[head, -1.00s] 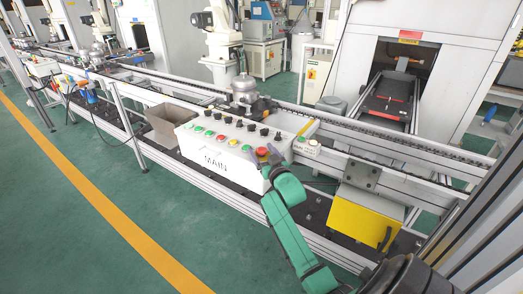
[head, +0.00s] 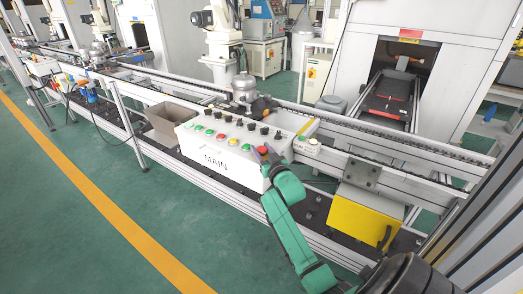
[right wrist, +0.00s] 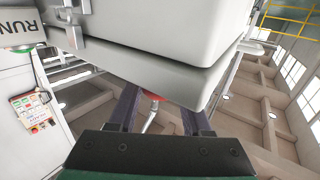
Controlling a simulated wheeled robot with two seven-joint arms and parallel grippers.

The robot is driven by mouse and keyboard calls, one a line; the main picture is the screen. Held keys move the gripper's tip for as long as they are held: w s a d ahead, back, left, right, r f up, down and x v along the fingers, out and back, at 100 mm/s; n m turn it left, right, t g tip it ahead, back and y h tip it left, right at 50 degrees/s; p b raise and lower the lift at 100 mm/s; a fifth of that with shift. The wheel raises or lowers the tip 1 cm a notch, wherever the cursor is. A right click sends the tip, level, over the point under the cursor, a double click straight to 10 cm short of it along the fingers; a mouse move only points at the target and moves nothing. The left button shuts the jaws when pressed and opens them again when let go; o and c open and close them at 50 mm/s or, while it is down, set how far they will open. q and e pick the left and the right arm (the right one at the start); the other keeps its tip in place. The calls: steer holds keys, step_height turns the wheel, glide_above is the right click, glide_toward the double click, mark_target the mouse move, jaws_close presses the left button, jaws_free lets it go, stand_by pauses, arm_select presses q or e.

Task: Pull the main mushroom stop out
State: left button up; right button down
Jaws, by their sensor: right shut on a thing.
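The main mushroom stop (head: 262,150) is a red round button at the right end of the sloped top of the white control box marked MAIN (head: 213,166). My right gripper (head: 269,154), on the green arm, is at the stop and shut on it. In the right wrist view, a red piece of the stop (right wrist: 152,96) shows between the two dark fingers (right wrist: 157,117), and much of it is hidden by a pale box edge. I cannot tell whether the stop is pressed in or out. My left gripper is not in view.
Several coloured buttons (head: 209,129) and black knobs (head: 252,126) are close to the stop on the same panel. A small white button box (head: 307,146) is just right of it. A conveyor rail (head: 400,150) runs behind, and a yellow box (head: 360,215) is lower right.

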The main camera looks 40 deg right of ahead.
stand_by(0.9)
steer(key=shift+r+p, duration=0.85)
steer(key=shift+p, duration=0.15)
steer(key=shift+f, duration=0.1)
steer(key=shift+c, duration=1.7)
jaws_free()
steer(key=shift+f, duration=0.1)
